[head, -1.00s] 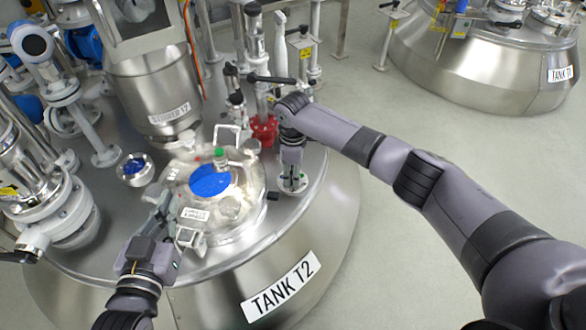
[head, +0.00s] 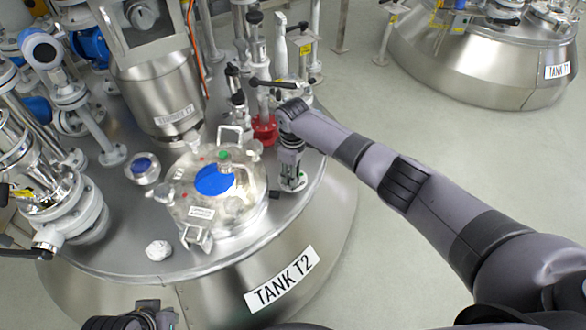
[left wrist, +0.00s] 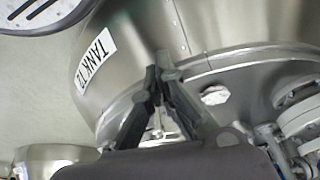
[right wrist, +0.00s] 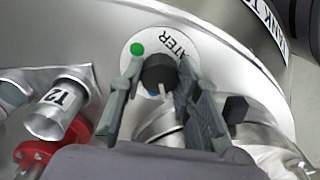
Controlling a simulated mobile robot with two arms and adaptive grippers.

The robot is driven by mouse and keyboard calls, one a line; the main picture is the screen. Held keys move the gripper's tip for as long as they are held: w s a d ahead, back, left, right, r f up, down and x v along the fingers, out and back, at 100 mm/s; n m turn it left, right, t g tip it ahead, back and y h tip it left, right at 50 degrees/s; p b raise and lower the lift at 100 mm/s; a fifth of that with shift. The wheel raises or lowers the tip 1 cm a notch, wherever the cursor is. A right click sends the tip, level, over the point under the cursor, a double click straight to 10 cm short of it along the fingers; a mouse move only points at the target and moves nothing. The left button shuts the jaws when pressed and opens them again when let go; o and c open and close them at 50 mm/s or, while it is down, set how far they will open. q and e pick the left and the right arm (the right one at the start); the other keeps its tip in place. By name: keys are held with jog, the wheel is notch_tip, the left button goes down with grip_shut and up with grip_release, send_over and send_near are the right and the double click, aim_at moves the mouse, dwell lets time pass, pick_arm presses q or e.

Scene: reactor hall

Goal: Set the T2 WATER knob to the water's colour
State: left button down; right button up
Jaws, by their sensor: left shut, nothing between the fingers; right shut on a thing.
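The T2 WATER knob is a round black knob (right wrist: 160,72) on a white disc (right wrist: 184,46) lettered "ATER" where it shows. A green dot (right wrist: 137,49) lies at its upper left and part of a blue dot (right wrist: 153,95) just below it. My right gripper (right wrist: 158,78) is shut on the knob, one finger on each side. In the head view my right gripper (head: 291,172) covers the knob. Blue water (head: 214,180) shows through the round hatch (head: 245,205) on tank T2. My left gripper (left wrist: 163,72) is shut and empty, off the tank's near side.
A white crumpled lump (head: 158,250) lies on the tank top near its front edge. A red-flanged pipe (head: 265,130) stands close beside my right gripper. A small blue-topped port (head: 146,168) is left of the hatch. Tank T1 (head: 480,60) stands apart at the back right.

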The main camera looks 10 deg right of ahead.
jog(key=shift+s+r+m+p, duration=0.1)
jog(key=shift+r+m+p, duration=0.05)
jog(key=shift+m+p, duration=0.65)
jog(key=m+p, duration=0.2)
jog(key=m, duration=0.1)
pick_arm(q)
jog(key=s+x, duration=0.1)
jog(key=x, duration=0.8)
jog(key=shift+d+f, duration=0.15)
jog(key=shift+f, duration=0.1)
pick_arm(e)
jog(key=o, duration=1.1)
jog(key=shift+o, duration=0.2)
notch_tip(320, 180, up, 12)
